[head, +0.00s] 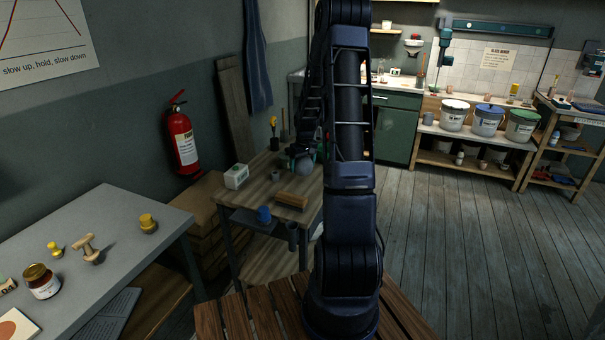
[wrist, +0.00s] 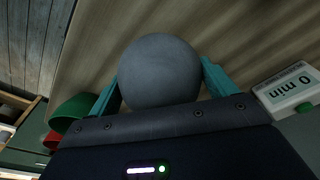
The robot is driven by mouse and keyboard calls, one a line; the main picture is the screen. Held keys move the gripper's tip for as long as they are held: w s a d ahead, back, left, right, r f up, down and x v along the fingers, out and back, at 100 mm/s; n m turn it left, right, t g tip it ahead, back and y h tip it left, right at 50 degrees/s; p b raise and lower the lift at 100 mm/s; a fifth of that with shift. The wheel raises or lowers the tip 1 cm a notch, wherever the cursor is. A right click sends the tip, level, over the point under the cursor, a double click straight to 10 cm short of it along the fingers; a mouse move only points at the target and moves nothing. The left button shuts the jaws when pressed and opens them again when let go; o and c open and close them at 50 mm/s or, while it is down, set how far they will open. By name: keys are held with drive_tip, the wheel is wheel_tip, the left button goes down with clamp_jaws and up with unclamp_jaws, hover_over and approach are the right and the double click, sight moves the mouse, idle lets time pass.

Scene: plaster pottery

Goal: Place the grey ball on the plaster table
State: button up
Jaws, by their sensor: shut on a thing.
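The grey ball (wrist: 158,72) sits between the two teal fingers of my gripper (wrist: 161,78) in the wrist view, and the gripper is shut on it. In the head view the ball (head: 305,167) shows at the end of my arm, over the back part of a wooden-topped table (head: 262,184). I cannot tell whether it touches the wood. My gripper (head: 303,156) is partly hidden by my arm there. A grey-topped table (head: 120,225) stands at the left. No label shows which table is the plaster one.
A white timer (head: 237,176), a brown block (head: 292,200) and a blue item (head: 264,214) are on or at the wooden-topped table. A green bowl (wrist: 75,112) is left of the gripper in the wrist view. The grey-topped table holds stamps and a jar (head: 41,281), with bare room between.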

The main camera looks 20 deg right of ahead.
drive_tip(key=shift+f, duration=2.1)
drive_tip(key=shift+f, duration=0.1)
drive_tip(key=o, duration=1.5)
drive_tip(key=shift+o, duration=0.2)
drive_tip(key=r, duration=0.4)
drive_tip(key=s+r, duration=0.1)
drive_tip(key=r, duration=0.7)
drive_tip(key=shift+s+r, duration=0.1)
drive_tip(key=shift+s, duration=0.2)
drive_tip(key=s+a+r+t, duration=0.1)
drive_tip(key=s+a+r, duration=0.4)
drive_tip(key=s+r, duration=0.35)
drive_tip(key=s+a+r+t, duration=0.1)
drive_tip(key=s+a+r, duration=0.4)
drive_tip(key=s+r, duration=0.35)
drive_tip(key=s+a+r+m, duration=0.1)
drive_tip(key=s+a+r, duration=0.1)
drive_tip(key=s, duration=0.7)
drive_tip(key=s+a+r+t, duration=0.1)
drive_tip(key=s+a, duration=0.2)
drive_tip(key=s, duration=0.7)
drive_tip(key=shift+s+r+m, duration=0.3)
drive_tip(key=shift+r+m, duration=0.1)
